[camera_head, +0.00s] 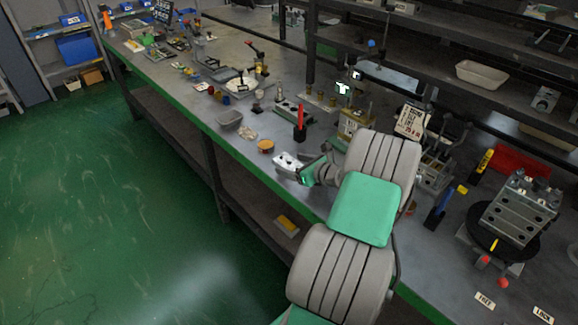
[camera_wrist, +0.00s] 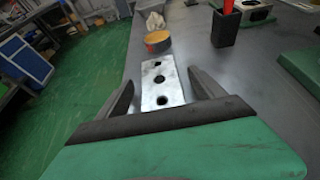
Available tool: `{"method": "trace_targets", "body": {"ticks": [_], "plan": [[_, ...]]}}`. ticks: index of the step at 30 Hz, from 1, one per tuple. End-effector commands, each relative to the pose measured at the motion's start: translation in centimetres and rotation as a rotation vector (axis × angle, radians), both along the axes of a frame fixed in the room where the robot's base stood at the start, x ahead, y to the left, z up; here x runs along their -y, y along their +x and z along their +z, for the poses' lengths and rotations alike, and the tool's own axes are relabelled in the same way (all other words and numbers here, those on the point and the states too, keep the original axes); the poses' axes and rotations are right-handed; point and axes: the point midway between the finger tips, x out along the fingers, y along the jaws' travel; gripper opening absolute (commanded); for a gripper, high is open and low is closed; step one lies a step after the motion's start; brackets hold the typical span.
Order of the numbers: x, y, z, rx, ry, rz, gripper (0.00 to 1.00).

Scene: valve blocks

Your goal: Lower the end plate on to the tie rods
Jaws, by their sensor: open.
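The end plate (camera_wrist: 161,84) is a flat silver bar with several dark holes in a row. It lies near the bench's front edge, and in the head view (camera_head: 285,160) it shows just left of my gripper (camera_head: 303,169). In the wrist view my gripper (camera_wrist: 160,92) is open, one finger on each side of the plate, with gaps visible on both sides. A stacked metal valve block (camera_head: 520,212) stands on a black round base at the right. Short upright ends show on its top, likely the tie rods (camera_head: 520,176); they are too small to judge clearly.
An orange round tub (camera_wrist: 157,41) stands just beyond the plate. A black holder (camera_wrist: 224,28) with a red tool stands right of it. Green floor drops off at left.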

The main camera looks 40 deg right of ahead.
Motion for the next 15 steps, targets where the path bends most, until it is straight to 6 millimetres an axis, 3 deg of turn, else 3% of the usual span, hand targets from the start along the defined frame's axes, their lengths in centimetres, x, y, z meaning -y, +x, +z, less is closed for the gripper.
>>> {"method": "trace_targets", "body": {"ticks": [8, 15], "plan": [[0.02, 0.59, -0.2, 0.001, -0.001, -0.001, 0.77], [-0.06, 0.58, -0.2, 0.0, -0.002, 0.0, 0.58]]}}
